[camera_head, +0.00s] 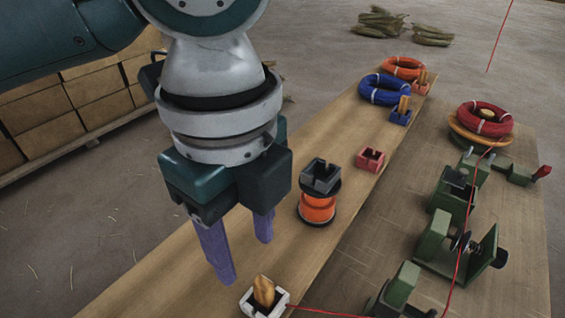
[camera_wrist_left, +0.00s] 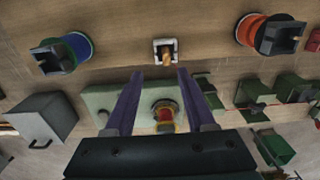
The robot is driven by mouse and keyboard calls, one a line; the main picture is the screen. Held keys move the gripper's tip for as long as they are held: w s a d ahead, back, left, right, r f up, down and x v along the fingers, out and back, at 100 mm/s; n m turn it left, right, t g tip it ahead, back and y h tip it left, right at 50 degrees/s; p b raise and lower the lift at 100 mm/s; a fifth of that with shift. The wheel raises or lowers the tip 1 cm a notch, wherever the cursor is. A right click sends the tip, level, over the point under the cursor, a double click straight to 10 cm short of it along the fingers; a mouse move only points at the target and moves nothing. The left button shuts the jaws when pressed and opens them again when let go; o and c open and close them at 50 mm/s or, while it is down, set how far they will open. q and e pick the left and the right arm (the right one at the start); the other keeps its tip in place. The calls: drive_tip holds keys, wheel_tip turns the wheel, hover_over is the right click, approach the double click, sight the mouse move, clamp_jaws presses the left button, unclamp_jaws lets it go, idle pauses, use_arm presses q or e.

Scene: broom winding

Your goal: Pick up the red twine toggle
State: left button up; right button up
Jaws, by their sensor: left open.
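The red twine toggle is a short tan wooden peg (camera_head: 264,291) standing in a small white holder (camera_head: 249,304) at the bottom of the head view. Red twine (camera_head: 325,312) runs from it to the right. My left gripper (camera_head: 248,262) is open and empty, with its purple fingers pointing down above the bench, just behind and left of the toggle. In the left wrist view the toggle (camera_wrist_left: 166,58) sits in its white holder just beyond the open fingertips (camera_wrist_left: 160,74), roughly centred between them. The fingers appear apart from it. My right gripper is not in view.
An orange spool (camera_head: 317,209) with a dark square top stands on the bench right of my left gripper. An empty red holder (camera_head: 370,159), blue coil (camera_head: 385,90) and orange coil (camera_head: 403,67) lie farther back. Green fixtures (camera_head: 433,240) and a red coil (camera_head: 484,120) stand on the right.

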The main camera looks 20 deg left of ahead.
sight(263, 283)
use_arm(q)
drive_tip(key=f, duration=0.3)
drive_tip(key=shift+w+d+f, duration=0.15)
drive_tip(key=shift+d+f, duration=0.15)
drive_tip(key=shift+w+d+f, duration=0.1)
drive_tip(key=shift+w+f, duration=0.05)
drive_tip(key=shift+f, duration=1.2)
drive_tip(key=shift+w+d+f, duration=0.1)
drive_tip(key=shift+w+f, duration=0.05)
drive_tip(key=shift+f, duration=1.15)
clamp_jaws()
